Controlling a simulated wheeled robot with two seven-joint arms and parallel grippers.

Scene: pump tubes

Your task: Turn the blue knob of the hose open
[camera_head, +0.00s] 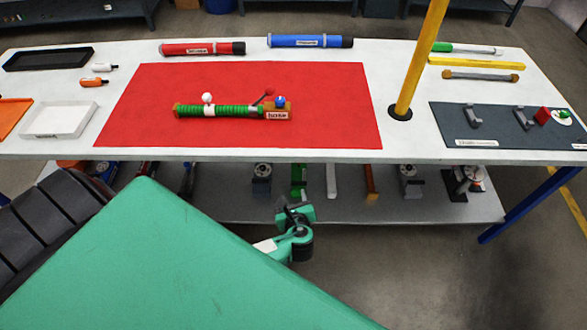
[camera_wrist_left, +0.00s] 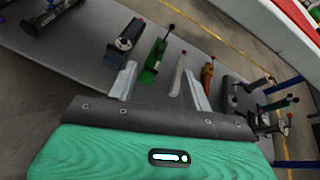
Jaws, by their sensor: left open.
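The hose (camera_head: 232,111), a green ribbed tube with brown ends and a label, lies on the red mat (camera_head: 330,125). Its blue knob (camera_head: 281,101) sits on top of the right end, beside a small red-tipped lever (camera_head: 266,96). A white ball (camera_head: 208,98) tops the left part. My left gripper (camera_wrist_left: 160,72) is open and empty in the left wrist view, pointing towards the lower shelf. In the head view my left gripper (camera_head: 295,214) is low, in front of the table and well apart from the hose. My right gripper is not in view.
A yellow pole (camera_head: 420,58) stands right of the mat. Red (camera_head: 203,49) and blue (camera_head: 311,41) tubes lie behind it. Trays are at left, a dark board (camera_head: 490,120) at right. Several clamps stand on the lower shelf (camera_head: 340,208). The mat around the hose is clear.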

